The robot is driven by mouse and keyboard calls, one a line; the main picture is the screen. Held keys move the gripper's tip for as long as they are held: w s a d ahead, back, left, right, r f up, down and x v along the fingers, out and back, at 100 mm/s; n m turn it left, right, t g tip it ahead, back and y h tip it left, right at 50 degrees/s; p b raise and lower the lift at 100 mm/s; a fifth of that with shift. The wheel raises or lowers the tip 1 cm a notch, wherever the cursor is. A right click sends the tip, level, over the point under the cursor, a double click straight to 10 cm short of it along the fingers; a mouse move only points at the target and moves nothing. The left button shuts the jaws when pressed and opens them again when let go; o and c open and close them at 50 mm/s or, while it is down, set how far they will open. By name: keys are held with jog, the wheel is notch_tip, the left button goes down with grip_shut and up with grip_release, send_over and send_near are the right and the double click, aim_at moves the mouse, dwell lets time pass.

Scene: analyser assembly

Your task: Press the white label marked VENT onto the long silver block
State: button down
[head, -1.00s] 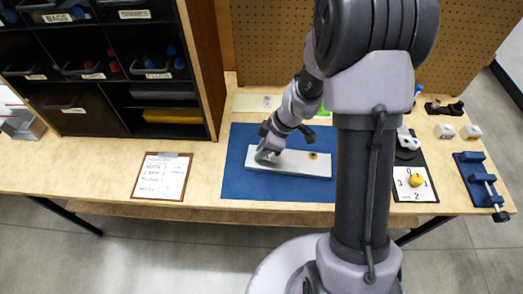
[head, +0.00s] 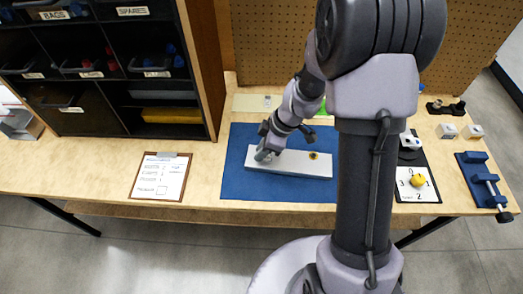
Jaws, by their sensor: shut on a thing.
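The long silver block (head: 300,164) lies flat on the blue mat (head: 232,184), with a round yellow-and-dark spot near its right end. My gripper (head: 262,155) points down at the left end of the block, at or just above its top face. It is shut on a small pale piece, which I take to be the white label; its marking cannot be read and the fingers largely hide it. I cannot tell whether the piece touches the block.
A clipboard (head: 161,178) lies left of the mat, in front of a dark bin shelf (head: 110,65). Right of my arm are a numbered dial card (head: 416,184), a blue vise (head: 483,180) and two small white blocks. The table is clear between clipboard and mat.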

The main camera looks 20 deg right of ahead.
jog(key=shift+f+b, duration=0.9)
jog(key=shift+b, duration=1.4)
dwell(1.7)
jog(key=c, duration=0.7)
grip_release()
jog(key=shift+r+p, duration=1.9)
jog(key=shift+r, duration=1.65)
